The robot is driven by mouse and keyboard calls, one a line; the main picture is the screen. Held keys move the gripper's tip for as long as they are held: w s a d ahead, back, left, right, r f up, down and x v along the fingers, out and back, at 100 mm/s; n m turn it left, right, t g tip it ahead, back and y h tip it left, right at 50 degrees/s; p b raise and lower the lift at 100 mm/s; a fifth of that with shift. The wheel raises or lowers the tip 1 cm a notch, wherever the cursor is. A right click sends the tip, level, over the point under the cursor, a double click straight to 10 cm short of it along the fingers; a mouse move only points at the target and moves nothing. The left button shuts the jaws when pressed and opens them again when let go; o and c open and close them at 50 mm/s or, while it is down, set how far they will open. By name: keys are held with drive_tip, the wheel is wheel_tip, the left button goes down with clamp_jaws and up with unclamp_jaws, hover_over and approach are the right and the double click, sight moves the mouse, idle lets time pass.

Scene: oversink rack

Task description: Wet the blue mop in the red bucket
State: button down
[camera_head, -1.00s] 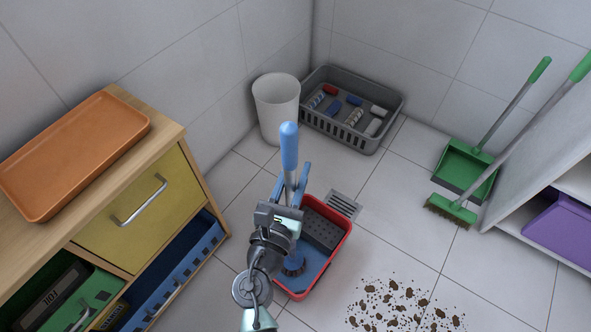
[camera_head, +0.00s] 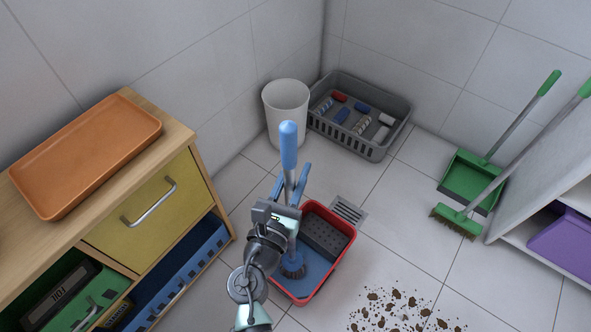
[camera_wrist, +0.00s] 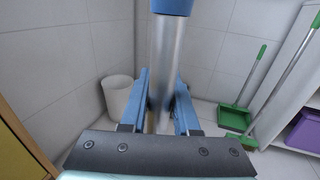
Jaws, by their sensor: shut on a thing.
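The blue mop stands nearly upright, with its blue handle grip (camera_head: 288,146) at the top and a grey metal shaft. My gripper (camera_head: 287,190) is shut on the shaft, and its blue fingers (camera_wrist: 160,105) show on both sides of the shaft in the wrist view. The mop's blue round head (camera_head: 292,266) is low inside the red bucket (camera_head: 327,283), at its left side. The bucket holds blue water (camera_head: 318,262) and has a dark perforated wringer (camera_head: 326,238) at its back. I cannot tell how deep the head sits in the water.
A wooden cabinet (camera_head: 160,108) with an orange tray (camera_head: 85,155) stands left. A white bin (camera_head: 286,108) and grey crate (camera_head: 375,151) stand behind. A green dustpan (camera_head: 468,180) and broom (camera_head: 458,222) lean right. Brown dirt (camera_head: 400,310) lies on the floor in front.

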drive_tip(key=shift+s+d+f+b, duration=0.45)
drive_tip(key=shift+s+d+f, duration=0.05)
drive_tip(key=shift+d, duration=0.25)
idle(0.4)
drive_tip(key=shift+s+d+r+p, duration=0.5)
drive_tip(key=shift+d+r+p, duration=0.15)
drive_tip(key=shift+d+p, duration=0.05)
drive_tip(key=shift+w+a+f, duration=0.1)
drive_tip(key=shift+f, duration=0.05)
idle(0.3)
drive_tip(key=shift+w+a+f+b, duration=0.45)
drive_tip(key=shift+a+f+b, duration=0.1)
drive_tip(key=shift+a, duration=0.1)
drive_tip(key=shift+r, duration=0.1)
